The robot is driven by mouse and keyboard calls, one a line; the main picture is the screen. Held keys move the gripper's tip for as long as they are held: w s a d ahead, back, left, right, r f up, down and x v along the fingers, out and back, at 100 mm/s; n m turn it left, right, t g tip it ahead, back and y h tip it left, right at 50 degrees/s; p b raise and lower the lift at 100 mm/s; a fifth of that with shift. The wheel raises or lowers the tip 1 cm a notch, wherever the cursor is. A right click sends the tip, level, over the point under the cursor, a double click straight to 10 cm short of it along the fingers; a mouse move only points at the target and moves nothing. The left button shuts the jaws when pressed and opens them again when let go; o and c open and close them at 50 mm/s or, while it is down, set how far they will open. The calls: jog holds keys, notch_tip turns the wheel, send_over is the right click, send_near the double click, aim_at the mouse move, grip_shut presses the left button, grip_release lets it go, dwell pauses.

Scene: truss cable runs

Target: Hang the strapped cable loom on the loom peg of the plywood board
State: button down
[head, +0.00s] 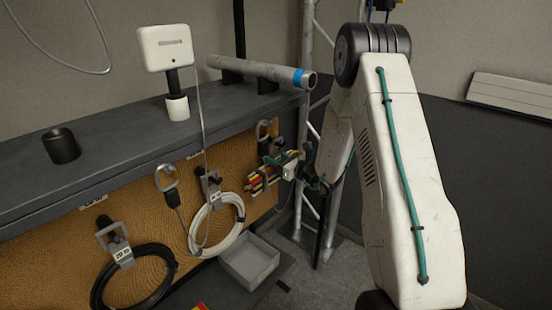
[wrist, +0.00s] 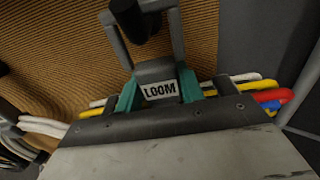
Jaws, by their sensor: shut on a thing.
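The cable loom (head: 262,180) is a bundle of red, yellow, blue, white and black cables in front of the plywood board (head: 140,205). In the wrist view its grey hanger carries a LOOM label (wrist: 160,90), with teal parts on either side. My gripper (head: 293,168) is shut on the loom; its dark front edge covers part of the bundle in the wrist view. A black peg (wrist: 138,18) shows between the two side bars of the hanger. The top of the hanger is out of the wrist view, so I cannot tell whether it rests on the peg.
A white cable coil (head: 218,225) and a black coil (head: 135,275) hang on the board to the left. A grey tray (head: 250,260) is below the loom. A truss (head: 308,130) stands close behind my arm. A grey tube (head: 255,70) lies on the bench top.

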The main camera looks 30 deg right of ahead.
dwell(0.3)
jog(key=c, duration=0.8)
grip_release()
jog(key=shift+s+f, duration=0.1)
